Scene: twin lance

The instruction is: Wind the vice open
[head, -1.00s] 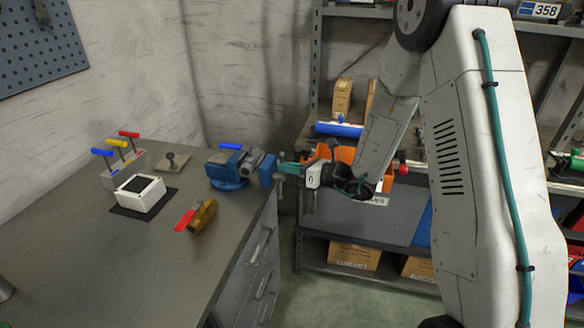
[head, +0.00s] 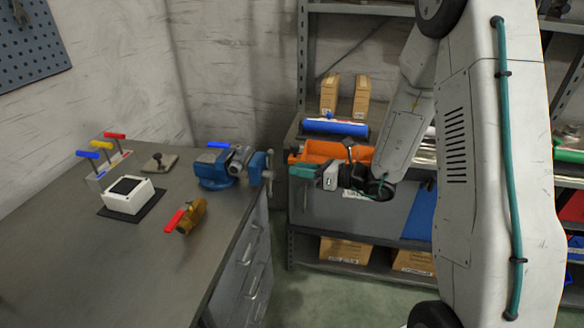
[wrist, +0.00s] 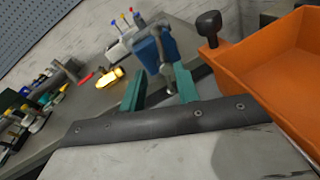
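The blue vice (head: 214,170) is mounted at the right edge of the workbench, its grey middle showing between the blue body and the blue front jaw (head: 258,168). Its metal handle (head: 268,176) hangs at the front of the jaw, nearly upright. My gripper (head: 298,171), with teal fingers, is to the right of the handle, apart from it. In the wrist view my gripper (wrist: 161,90) has its fingers spread with nothing clamped between them. The vice (wrist: 158,48) and its handle (wrist: 168,72) show ahead, beyond the fingertips.
On the workbench (head: 90,245) are a brass piece with a red handle (head: 192,217), a white box (head: 133,194) on a dark mat and colored levers (head: 101,157). An orange bin (head: 335,151) stands behind my gripper; it is close on the right in the wrist view (wrist: 275,75).

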